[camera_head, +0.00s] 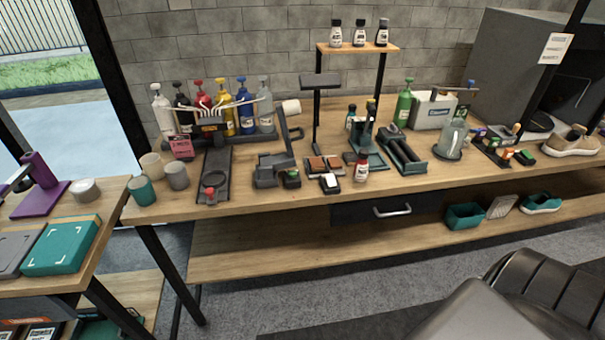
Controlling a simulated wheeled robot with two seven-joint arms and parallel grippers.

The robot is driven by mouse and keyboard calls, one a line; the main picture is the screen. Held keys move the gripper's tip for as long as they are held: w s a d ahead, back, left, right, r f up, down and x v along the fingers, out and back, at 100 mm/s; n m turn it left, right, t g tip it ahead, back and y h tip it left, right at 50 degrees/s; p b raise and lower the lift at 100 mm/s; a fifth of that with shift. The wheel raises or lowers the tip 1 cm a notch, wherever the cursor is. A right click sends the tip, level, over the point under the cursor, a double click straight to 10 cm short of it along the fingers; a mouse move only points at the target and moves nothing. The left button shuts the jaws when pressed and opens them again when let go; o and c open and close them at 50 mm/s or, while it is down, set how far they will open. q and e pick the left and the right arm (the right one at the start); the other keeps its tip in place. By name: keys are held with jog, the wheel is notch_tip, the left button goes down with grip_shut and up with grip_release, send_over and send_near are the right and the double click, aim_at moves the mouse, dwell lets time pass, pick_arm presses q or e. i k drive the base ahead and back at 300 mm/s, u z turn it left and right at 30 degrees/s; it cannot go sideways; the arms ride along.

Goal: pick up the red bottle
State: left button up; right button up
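A red pump bottle (203,98) stands in a row of differently coloured pump bottles at the back left of the wooden workbench (262,204). It stands between a black bottle (182,104) and a yellow bottle (224,108). Its lower part is partly hidden behind a dark device in front of the row.
White (162,110), blue (245,112) and grey (265,106) bottles share the row. A pink sign (181,147) and several cups, including a teal cup (142,190), stand at front left. A green bottle (404,103) stands farther right. The front bench strip is mostly clear.

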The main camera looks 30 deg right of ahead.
aim_at(361, 168)
jog(key=u, duration=1)
jog(key=k, duration=1.2)
jog(key=z, duration=1.8)
jog(key=i, duration=0.5)
